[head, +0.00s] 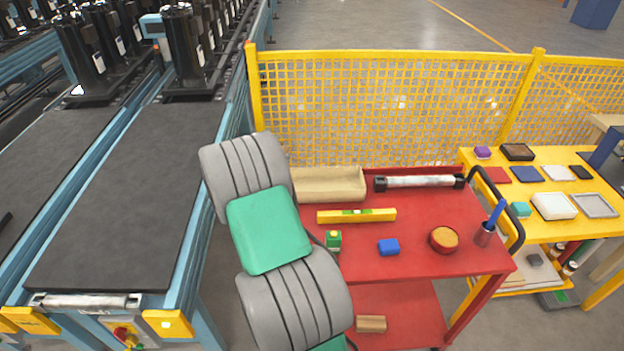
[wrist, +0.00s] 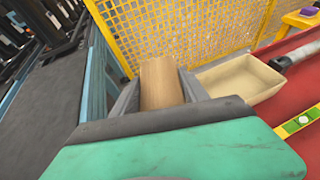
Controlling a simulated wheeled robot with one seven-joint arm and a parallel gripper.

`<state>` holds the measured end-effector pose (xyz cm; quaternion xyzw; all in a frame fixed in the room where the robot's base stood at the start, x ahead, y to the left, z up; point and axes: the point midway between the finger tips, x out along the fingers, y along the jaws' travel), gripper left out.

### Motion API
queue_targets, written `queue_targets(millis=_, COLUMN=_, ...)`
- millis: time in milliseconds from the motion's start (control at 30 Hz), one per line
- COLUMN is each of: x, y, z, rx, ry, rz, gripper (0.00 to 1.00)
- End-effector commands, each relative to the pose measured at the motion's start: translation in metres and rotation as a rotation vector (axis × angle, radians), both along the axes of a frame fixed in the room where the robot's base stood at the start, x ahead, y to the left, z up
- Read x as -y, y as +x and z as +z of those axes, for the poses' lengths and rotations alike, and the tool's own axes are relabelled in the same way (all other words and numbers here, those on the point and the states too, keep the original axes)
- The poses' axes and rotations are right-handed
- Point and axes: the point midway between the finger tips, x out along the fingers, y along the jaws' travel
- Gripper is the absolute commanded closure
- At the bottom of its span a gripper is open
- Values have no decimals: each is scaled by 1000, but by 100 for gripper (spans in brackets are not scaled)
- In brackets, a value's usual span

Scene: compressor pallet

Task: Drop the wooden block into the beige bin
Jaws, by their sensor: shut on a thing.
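My gripper (wrist: 158,88) is shut on a brown wooden block (wrist: 160,80) in the wrist view. The block stands up between the two dark fingers, and its lower end is hidden by the gripper. The beige bin (wrist: 236,82) lies to the right of the block, apart from it in the picture. In the head view the beige bin (head: 330,187) sits at the back left of the red cart's top. My arm covers part of its left end there and hides the gripper and the held block.
A yellow mesh fence (head: 390,110) stands behind; a conveyor (head: 130,190) is left.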

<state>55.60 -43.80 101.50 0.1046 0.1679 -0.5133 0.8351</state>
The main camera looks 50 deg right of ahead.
Motion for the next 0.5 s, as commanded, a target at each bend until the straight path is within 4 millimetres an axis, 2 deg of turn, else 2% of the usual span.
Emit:
queue_targets(millis=33, x=33, y=-15, z=9, rx=0, ry=-1, rz=-50, gripper=97)
queue_targets(millis=100, x=66, y=-32, z=12, rx=0, ry=-3, rz=-100, gripper=97)
queue_targets(millis=200, x=99, y=-51, z=14, rx=-1, ry=-6, rz=-149, gripper=97)
queue_targets(millis=333, x=119, y=-64, z=13, rx=-1, ry=-5, rz=-180, gripper=97)
queue_targets(millis=500, x=121, y=-66, z=1, rx=0, ry=-6, rz=-183, gripper=97)
